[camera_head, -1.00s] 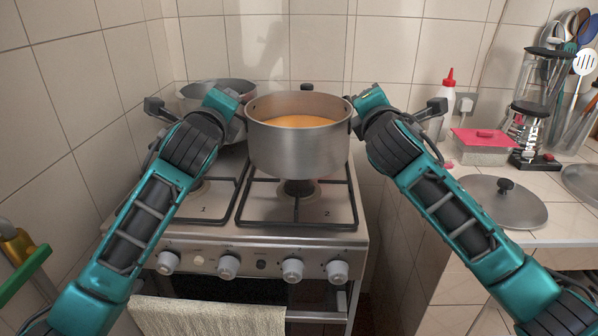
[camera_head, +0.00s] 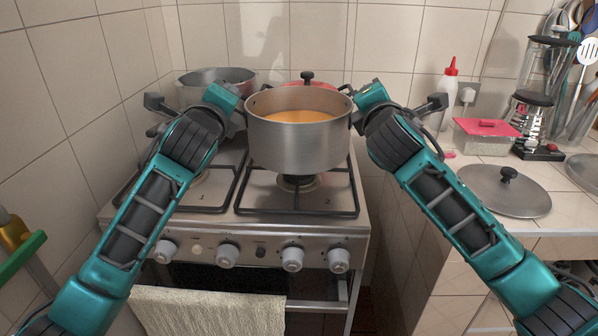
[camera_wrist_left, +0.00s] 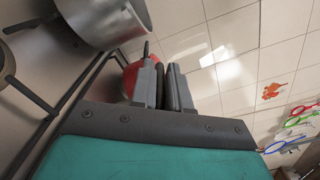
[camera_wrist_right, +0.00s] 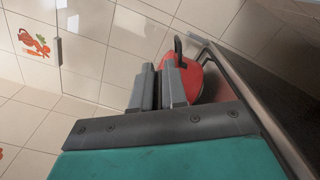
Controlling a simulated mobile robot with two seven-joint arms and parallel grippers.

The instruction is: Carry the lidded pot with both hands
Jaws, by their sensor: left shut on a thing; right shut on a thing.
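A grey metal pot (camera_head: 298,146) hangs level between my grippers over the front right burner. It is open at the top and holds orange liquid (camera_head: 300,116). My left gripper (camera_head: 235,97) is shut at its left handle and my right gripper (camera_head: 363,97) at its right handle; the grip points are mostly hidden. The fingers also show together in the left wrist view (camera_wrist_left: 166,85) and right wrist view (camera_wrist_right: 163,84), where the pot is out of sight behind the grippers. A grey lid with a black knob (camera_head: 508,196) lies on the counter at right.
A red pot (camera_wrist_right: 198,82) with a black knob stands behind the held pot, mostly hidden. Another grey pot (camera_wrist_left: 110,20) is at back left. A red-lidded box (camera_head: 486,136), bottle (camera_head: 450,85) and blender stand on the counter. The front left burner is clear.

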